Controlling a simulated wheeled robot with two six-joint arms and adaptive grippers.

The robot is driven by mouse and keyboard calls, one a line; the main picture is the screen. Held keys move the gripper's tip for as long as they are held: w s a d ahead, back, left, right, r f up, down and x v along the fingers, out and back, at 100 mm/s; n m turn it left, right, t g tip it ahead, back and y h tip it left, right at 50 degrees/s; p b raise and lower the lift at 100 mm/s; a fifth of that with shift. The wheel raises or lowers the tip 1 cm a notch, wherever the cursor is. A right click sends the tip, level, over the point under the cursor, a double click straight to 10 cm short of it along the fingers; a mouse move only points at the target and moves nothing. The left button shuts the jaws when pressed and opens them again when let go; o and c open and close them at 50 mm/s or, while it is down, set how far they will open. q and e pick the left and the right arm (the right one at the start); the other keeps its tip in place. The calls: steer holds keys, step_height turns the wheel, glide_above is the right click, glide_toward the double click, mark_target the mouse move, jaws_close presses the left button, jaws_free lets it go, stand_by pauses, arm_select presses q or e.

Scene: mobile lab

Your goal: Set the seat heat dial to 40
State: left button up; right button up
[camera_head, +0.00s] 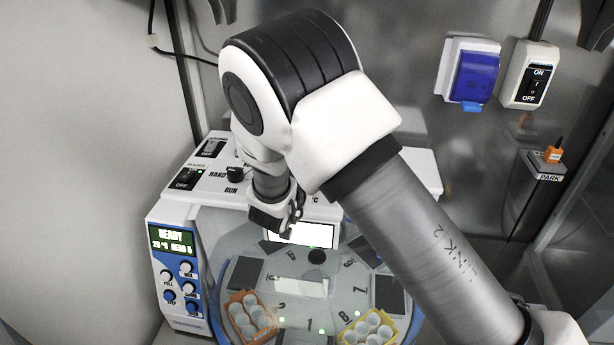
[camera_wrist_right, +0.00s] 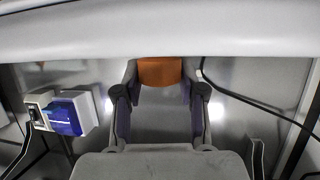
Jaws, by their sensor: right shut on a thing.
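My right gripper (camera_head: 290,215) is over the white top panel of the machine (camera_head: 330,205), near a "°C" marking. In the right wrist view its two fingers (camera_wrist_right: 160,80) stand on either side of an orange piece (camera_wrist_right: 160,71) and are shut on it. I cannot tell whether this piece is the seat heat dial. No dial marked for seat heat or 40 is readable; my right arm hides much of the top panel. The display (camera_head: 173,241) reads "READY", "20 °C" and "HEAD 5". My left gripper is not in view.
A HAND/RUN knob (camera_head: 235,174) and mains switch (camera_head: 186,178) sit left of my gripper. The numbered turntable (camera_head: 300,305) holds an orange rack (camera_head: 232,298) and a yellow rack (camera_head: 388,318). A blue-covered socket (camera_head: 473,76), ON/OFF switch (camera_head: 532,78) and PARK holder (camera_head: 548,168) are at right.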

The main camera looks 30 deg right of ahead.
steer(key=o, duration=0.9)
steer(key=shift+o, duration=1.3)
steer(key=shift+w+d+f, duration=0.2)
steer(key=shift+w+d, duration=0.05)
step_height(320, 180, up, 10)
steer(key=shift+r, duration=0.1)
steer(key=shift+f, duration=0.2)
